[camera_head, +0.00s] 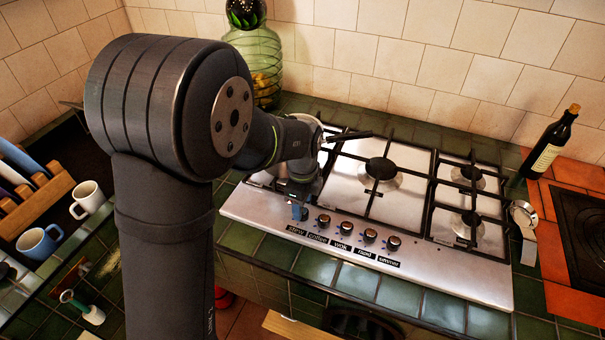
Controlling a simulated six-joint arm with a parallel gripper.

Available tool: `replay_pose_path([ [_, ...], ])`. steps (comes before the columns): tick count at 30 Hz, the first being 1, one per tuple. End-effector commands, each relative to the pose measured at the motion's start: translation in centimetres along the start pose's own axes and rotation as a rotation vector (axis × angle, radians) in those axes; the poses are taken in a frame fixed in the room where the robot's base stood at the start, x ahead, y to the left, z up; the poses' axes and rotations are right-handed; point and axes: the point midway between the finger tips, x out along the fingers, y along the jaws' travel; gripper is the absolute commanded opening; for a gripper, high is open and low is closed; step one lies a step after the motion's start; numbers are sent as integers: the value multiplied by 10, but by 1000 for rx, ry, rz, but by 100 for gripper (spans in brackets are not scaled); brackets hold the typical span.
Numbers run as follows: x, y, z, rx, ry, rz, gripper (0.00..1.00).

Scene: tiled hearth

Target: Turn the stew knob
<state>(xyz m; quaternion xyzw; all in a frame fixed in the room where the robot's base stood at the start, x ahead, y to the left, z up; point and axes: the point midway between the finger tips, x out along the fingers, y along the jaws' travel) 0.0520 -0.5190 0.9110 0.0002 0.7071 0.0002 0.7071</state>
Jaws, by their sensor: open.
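The steel gas hob (440,275) has a row of dark round knobs on its front strip, each with a black label in front of it. The leftmost label (296,230) seems to read "stew". The stew knob behind it is mostly or wholly hidden by my gripper. My gripper (299,211) is open and points down at that spot, at the left end of the row. I cannot tell whether its fingers touch the knob or stand around it. The coffee knob (323,221) is just to its right.
The wok knob (346,228) and two more follow to the right. Black pan supports (380,170) cover the burners. A dark bottle (550,148) stands at the right and a green glass jar (262,60) behind. White (88,197) and blue (38,243) mugs are at left.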

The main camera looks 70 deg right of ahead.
Motion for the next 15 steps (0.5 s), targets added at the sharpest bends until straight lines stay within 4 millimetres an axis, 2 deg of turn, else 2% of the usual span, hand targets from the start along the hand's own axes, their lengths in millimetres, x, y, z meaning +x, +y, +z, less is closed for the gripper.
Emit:
replay_pose_path([
  [1,-13,-1,0,0,0,-7,52],
  [9,-81,-1,0,0,0,-7,52],
  [15,-122,-1,0,0,0,-6,52],
])
